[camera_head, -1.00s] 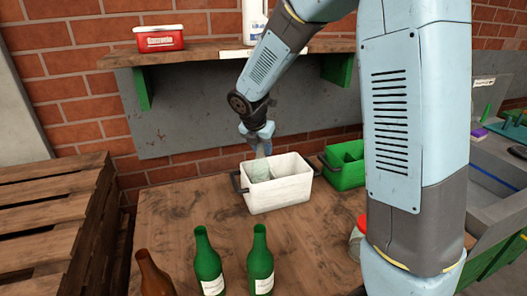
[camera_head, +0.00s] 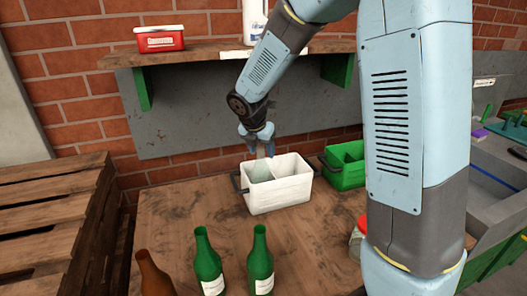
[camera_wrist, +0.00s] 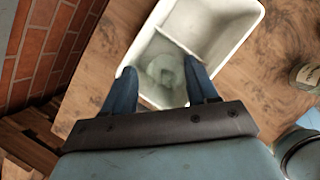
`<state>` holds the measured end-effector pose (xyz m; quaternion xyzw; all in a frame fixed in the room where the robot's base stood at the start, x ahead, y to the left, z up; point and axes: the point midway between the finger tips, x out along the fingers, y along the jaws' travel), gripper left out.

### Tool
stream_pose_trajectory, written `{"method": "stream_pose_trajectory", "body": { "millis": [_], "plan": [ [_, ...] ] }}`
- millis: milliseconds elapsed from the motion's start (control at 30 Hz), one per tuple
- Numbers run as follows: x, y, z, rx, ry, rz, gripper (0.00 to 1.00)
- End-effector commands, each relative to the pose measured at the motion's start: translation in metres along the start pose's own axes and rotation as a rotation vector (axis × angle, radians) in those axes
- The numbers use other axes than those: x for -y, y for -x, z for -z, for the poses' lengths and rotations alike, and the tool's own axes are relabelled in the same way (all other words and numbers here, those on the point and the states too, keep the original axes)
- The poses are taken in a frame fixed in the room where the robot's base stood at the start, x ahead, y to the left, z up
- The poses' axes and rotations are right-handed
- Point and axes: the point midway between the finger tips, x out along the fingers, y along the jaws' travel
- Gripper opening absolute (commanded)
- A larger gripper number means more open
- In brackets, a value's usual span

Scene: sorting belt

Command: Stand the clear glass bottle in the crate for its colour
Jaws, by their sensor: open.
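The white crate (camera_head: 283,193) stands on the wooden table, with a divider making two compartments. The clear glass bottle (camera_head: 260,172) is inside its left compartment, with only its upper part showing over the rim. In the wrist view the bottle (camera_wrist: 163,72) appears from above as a faint round shape in the near compartment of the white crate (camera_wrist: 226,62). My gripper (camera_head: 257,141) is above that compartment, pointing down. In the wrist view the two fingers of my gripper (camera_wrist: 160,80) are spread apart, one on each side of the bottle. The bottle's lower part is hidden by the crate wall.
A green crate (camera_head: 346,176) stands right of the white one. Two green bottles (camera_head: 208,267) and a brown bottle (camera_head: 153,277) stand at the table's front. A shelf (camera_head: 200,52) overhangs the back. Bare table lies left of the white crate.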

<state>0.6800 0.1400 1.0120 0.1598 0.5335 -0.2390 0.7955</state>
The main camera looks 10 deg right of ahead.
Motion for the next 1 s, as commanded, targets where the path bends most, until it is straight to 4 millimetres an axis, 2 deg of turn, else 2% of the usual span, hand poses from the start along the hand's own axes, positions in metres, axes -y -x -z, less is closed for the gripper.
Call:
{"method": "stream_pose_trajectory", "body": {
  "millis": [300, 500, 700, 867, 1000],
  "plan": [
    [0.000, 0.060, -0.001, 0.003, -0.002, -0.004, 0.58],
    [0.000, 0.091, -0.001, 0.002, -0.002, -0.002, 0.58],
    [0.001, 0.106, -0.001, 0.001, -0.002, -0.001, 0.58],
    [0.002, 0.109, -0.001, 0.000, -0.007, -0.001, 0.58],
    [0.018, 0.118, -0.004, -0.002, -0.120, -0.008, 0.58]
  ]
}}
